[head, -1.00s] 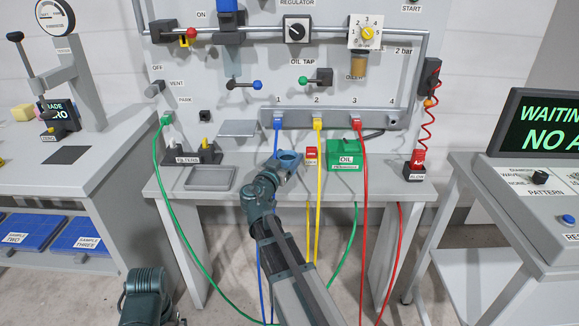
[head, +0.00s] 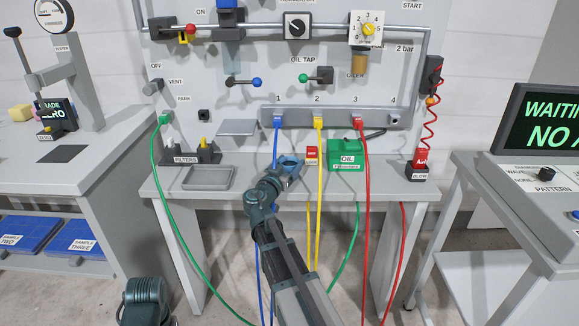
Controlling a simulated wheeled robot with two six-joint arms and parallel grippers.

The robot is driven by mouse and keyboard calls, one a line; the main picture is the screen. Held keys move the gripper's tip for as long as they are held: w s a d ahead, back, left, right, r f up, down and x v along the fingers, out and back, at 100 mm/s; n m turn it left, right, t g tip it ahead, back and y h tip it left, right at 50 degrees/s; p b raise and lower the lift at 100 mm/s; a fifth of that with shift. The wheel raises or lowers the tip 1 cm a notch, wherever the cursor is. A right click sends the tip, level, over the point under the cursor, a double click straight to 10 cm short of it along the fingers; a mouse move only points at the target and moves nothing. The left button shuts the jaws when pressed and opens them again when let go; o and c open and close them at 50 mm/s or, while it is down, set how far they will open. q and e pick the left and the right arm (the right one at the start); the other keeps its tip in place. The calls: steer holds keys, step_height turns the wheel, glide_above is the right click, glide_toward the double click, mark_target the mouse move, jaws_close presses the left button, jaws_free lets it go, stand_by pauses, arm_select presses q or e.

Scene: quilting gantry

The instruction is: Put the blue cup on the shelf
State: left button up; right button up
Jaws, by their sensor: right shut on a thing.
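The blue cup (head: 291,161) shows as a small blue round rim above the middle of the workbench. My right gripper (head: 284,173) is shut on it, reaching in from the bottom centre. My wrist hides much of the fingers and the cup's lower part. I cannot tell whether the cup touches the bench top. A small grey shelf (head: 238,128) sticks out from the panel, left of and above the cup, with nothing on it. My left gripper is not in view; only part of my left arm shows at the bottom left.
A grey tray (head: 209,178) and the filters holder (head: 190,154) stand left of the cup. Blue, yellow and red hoses (head: 319,200) hang close around my right wrist.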

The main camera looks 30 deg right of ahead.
steer(key=shift+f, duration=0.1)
steer(key=shift+f, duration=0.15)
steer(key=o, duration=1.2)
steer(key=shift+o, duration=0.2)
steer(key=shift+r, duration=0.25)
steer(key=shift+s+a, duration=0.15)
steer(key=shift+a, duration=0.05)
steer(key=v, duration=1.1)
steer(key=shift+s+a, duration=0.15)
steer(key=shift+a, duration=0.1)
steer(key=shift+d, duration=0.1)
